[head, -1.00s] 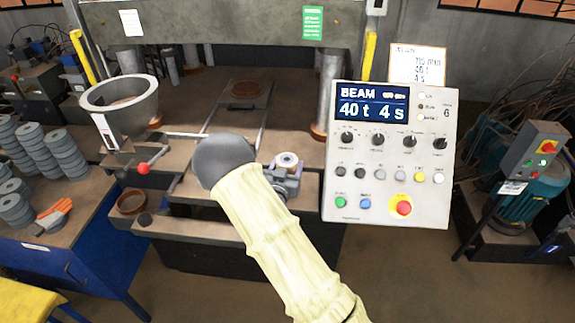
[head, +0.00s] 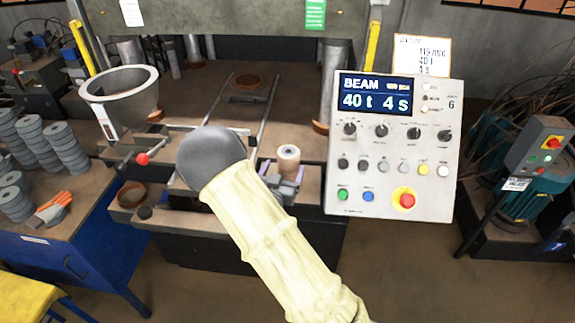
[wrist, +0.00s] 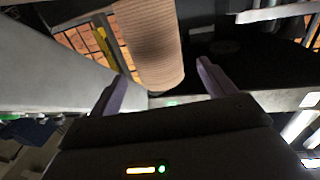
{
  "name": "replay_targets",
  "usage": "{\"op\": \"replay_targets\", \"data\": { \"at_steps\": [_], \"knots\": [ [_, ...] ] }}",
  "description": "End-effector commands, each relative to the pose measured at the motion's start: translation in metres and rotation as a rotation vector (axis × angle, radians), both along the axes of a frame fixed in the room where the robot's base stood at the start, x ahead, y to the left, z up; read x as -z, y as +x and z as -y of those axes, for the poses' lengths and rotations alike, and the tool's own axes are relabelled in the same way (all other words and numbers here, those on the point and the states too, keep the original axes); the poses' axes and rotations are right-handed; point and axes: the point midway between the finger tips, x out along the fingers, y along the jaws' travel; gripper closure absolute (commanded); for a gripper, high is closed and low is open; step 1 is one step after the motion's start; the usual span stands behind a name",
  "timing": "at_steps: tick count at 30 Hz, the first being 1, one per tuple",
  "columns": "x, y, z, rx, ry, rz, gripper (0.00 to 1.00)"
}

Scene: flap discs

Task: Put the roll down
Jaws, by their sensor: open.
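The roll (head: 288,158) is a tan, ribbed cylinder with a pale top, upright at the front edge of the press bed in the head view. In the wrist view the roll (wrist: 151,42) fills the top middle, beyond and between my two fingertips. My gripper (head: 286,190) is just in front of the roll in the head view.
The control panel (head: 391,150) is close on the right. Grey disc stacks (head: 62,145) stand on the left bench.

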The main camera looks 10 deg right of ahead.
Motion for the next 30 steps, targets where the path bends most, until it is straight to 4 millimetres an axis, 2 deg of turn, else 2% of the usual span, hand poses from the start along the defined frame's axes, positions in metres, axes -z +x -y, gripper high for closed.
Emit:
{"op": "replay_targets", "data": {
  "at_steps": [6, 12, 30],
  "knots": [
    [0.003, -0.038, -0.018, 0.002, 0.001, 0.0, 0.18],
    [0.001, -0.056, -0.026, 0.005, -0.001, 0.0, 0.18],
    [0.0, -0.058, -0.028, 0.002, 0.001, -0.003, 0.18]
  ]
}}
